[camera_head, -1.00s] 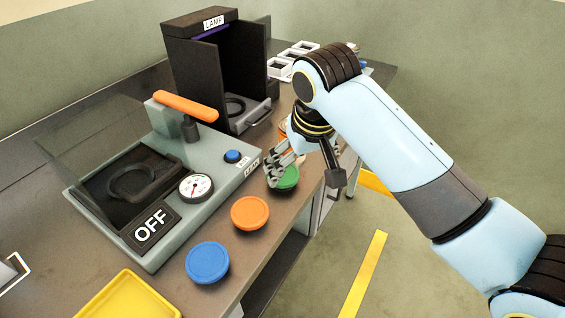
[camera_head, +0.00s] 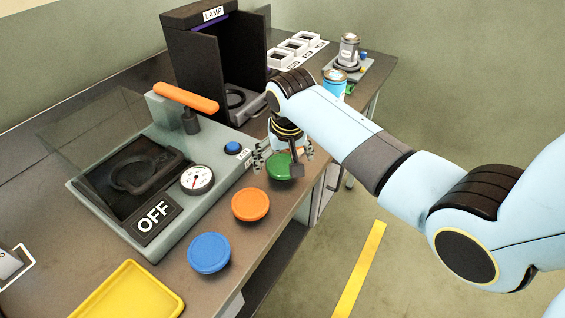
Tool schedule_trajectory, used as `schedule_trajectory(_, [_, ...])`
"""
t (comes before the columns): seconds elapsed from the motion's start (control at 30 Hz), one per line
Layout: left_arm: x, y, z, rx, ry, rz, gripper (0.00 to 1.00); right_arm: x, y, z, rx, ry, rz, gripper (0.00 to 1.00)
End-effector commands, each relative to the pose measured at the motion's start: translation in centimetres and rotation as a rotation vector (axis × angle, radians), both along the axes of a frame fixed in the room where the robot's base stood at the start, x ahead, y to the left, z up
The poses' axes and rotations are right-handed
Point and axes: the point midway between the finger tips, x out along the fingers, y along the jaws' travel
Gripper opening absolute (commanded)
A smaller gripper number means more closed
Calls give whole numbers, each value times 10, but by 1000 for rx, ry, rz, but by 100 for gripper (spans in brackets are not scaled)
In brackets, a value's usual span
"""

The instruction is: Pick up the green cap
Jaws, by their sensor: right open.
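The green cap (camera_head: 279,167) lies on the bench top, near its front edge, behind the orange cap in the head view. My right gripper (camera_head: 282,158) is at the green cap, its fingers spread with one on the cap's left and one on its right. It is open, and I cannot tell whether the fingers touch the cap. The gripper and wrist partly cover the cap's far side. My left gripper is not in view.
An orange cap (camera_head: 250,204) and a blue cap (camera_head: 209,253) lie nearer on the bench, with a yellow tray (camera_head: 128,292). A grey machine (camera_head: 217,160) marked OFF stands left. The black LAMP box (camera_head: 196,75) is behind. A blue-and-white can (camera_head: 334,84) stands further back.

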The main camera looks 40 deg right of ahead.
Motion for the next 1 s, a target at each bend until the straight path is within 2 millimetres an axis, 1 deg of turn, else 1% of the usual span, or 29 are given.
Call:
schedule_trajectory(0.03, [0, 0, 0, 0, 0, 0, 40, 1, 0, -5, 0, 1, 0, 100])
schedule_trajectory(0.1, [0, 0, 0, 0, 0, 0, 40, 2, -1, -9, 0, 0, 0, 100])
schedule_trajectory(0.3, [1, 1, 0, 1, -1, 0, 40, 3, -1, -10, 1, -1, 0, 100])
schedule_trajectory(0.33, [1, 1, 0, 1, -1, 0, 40, 2, -1, -10, 1, -1, 0, 99])
schedule_trajectory(0.6, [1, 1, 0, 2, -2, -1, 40, 2, -1, -10, -1, -1, 1, 63])
schedule_trajectory(0.63, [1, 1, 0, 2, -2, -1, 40, 2, -1, -10, -1, -1, 1, 60])
schedule_trajectory(1.0, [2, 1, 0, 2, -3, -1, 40, 2, -1, -8, -1, -1, 1, 60])
